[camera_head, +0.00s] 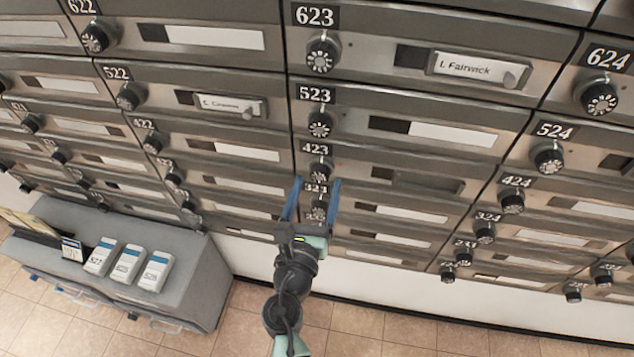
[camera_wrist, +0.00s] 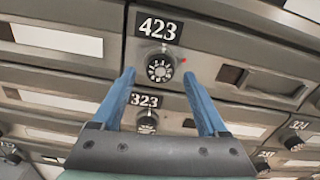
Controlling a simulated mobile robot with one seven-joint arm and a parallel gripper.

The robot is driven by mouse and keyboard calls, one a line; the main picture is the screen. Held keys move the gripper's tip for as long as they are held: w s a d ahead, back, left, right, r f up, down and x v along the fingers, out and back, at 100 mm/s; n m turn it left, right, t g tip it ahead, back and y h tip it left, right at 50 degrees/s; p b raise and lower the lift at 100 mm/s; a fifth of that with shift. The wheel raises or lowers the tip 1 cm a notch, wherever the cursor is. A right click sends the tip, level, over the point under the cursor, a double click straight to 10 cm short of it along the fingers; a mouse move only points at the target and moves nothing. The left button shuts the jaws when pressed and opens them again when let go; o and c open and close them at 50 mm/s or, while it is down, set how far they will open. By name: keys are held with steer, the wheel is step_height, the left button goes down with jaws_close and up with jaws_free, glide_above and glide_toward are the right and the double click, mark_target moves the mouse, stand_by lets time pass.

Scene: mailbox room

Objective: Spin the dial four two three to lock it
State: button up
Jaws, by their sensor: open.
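The dial of box 423 (camera_wrist: 160,66) is a black round knob with white marks, just under the black 423 plate (camera_wrist: 158,27) in the wrist view. A small red mark shows at its right. In the head view the 423 dial (camera_head: 318,171) sits in the middle column. My gripper (camera_wrist: 166,78) has two blue fingers, open and apart, one on each side below the dial. In the head view my gripper (camera_head: 312,183) reaches up to the dial from below. Nothing is held. I cannot tell whether the fingertips touch the door.
The 323 dial (camera_wrist: 147,122) is just below, between my fingers in the wrist view. The 523 dial (camera_head: 320,125) is above. A grey cabinet (camera_head: 205,285) with white boxes (camera_head: 128,264) stands at lower left. Tiled floor (camera_head: 390,330) is clear at the front.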

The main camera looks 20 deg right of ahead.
steer(key=shift+w+d, duration=0.3)
steer(key=shift+w, duration=0.2)
jaws_close()
